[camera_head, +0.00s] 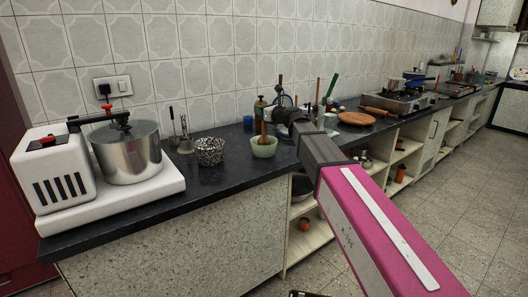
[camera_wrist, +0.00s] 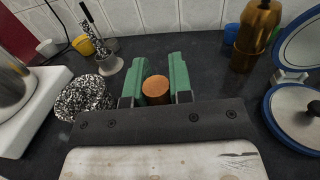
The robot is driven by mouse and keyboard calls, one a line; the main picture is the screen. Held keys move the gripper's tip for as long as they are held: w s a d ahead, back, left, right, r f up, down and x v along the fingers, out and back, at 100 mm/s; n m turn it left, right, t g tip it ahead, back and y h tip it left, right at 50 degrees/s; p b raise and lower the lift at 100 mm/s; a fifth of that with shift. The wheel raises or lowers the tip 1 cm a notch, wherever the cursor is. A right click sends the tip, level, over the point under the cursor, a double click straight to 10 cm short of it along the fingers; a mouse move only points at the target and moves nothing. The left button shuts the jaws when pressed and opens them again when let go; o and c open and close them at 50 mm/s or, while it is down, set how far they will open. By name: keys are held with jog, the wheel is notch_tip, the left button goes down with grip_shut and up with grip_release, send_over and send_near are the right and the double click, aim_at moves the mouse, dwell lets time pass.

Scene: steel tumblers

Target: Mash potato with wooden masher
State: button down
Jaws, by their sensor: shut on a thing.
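My gripper (camera_wrist: 153,66) has green fingers and is shut on the wooden masher (camera_wrist: 156,88); the masher's round brown end shows between the fingers in the wrist view. In the head view the masher (camera_head: 264,129) stands roughly upright, its lower part inside a pale green bowl (camera_head: 264,149) on the dark counter. The end of my arm reaches in from the right, close beside the masher's top. No potato can be made out; the bowl's inside is hidden in both views.
A black-and-white speckled bowl (camera_head: 209,152) stands left of the green bowl, also in the wrist view (camera_wrist: 84,98). A white machine with a steel drum (camera_head: 128,153) is at the left. A brown bottle (camera_wrist: 256,38) and blue-rimmed round items (camera_wrist: 292,112) stand at the right.

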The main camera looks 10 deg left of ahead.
notch_tip(320, 180, up, 2)
jog(key=shift+r, duration=0.1)
dwell(1.5)
dwell(1.4)
